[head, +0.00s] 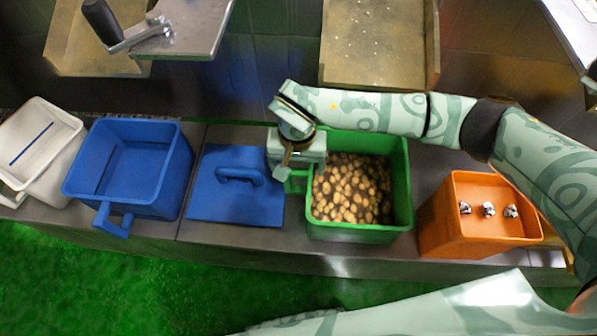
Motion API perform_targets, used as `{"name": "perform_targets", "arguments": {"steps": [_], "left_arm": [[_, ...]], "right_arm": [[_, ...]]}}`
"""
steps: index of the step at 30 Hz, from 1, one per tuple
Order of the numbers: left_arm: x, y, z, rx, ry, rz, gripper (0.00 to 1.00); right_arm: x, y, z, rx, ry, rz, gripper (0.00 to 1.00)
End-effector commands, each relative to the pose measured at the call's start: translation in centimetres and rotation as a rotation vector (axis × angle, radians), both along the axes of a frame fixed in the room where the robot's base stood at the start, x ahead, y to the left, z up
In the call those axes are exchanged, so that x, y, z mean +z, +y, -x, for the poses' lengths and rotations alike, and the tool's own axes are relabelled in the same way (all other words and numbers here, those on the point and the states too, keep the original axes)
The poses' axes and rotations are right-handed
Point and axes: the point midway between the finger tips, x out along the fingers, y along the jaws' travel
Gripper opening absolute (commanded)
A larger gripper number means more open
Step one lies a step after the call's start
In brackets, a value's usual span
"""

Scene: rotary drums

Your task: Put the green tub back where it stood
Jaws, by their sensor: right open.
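The green tub (400,160) stands upright on the grey bench, filled with brown, nut-like pieces (350,190). A green handle (296,184) sticks out from its left wall. My right gripper (292,176) is over this handle at the tub's left rim, with its jaws open. The gripper body hides part of the handle and the tub's upper left corner, so I cannot tell whether the fingers touch it. My right forearm crosses above the tub's back edge. My left gripper is not in the picture.
A blue lid (235,205) with a handle lies left of the green tub. Farther left are a blue tub (165,170) and a white tub (60,180). An orange tub (470,240) holding 3 metal pieces stands at right. Brown trays (375,45) are behind.

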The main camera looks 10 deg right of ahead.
Motion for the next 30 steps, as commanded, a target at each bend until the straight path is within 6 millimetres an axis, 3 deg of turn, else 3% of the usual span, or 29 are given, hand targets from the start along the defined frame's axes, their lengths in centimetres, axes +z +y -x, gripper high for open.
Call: {"name": "perform_targets", "arguments": {"steps": [1,3,9,30], "left_arm": [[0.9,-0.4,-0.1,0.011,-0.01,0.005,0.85],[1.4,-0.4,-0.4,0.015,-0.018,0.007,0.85],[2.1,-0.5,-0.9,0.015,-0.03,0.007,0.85],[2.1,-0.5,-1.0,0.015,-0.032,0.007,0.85]], "right_arm": [[2.1,0.0,-0.1,0.001,-0.011,0.001,0.85],[3.6,0.0,-0.1,0.0,-0.009,0.001,0.85],[5.9,0.0,0.0,-0.001,-0.003,0.002,0.85],[6.2,0.0,0.0,-0.001,0.001,0.001,0.85]]}}
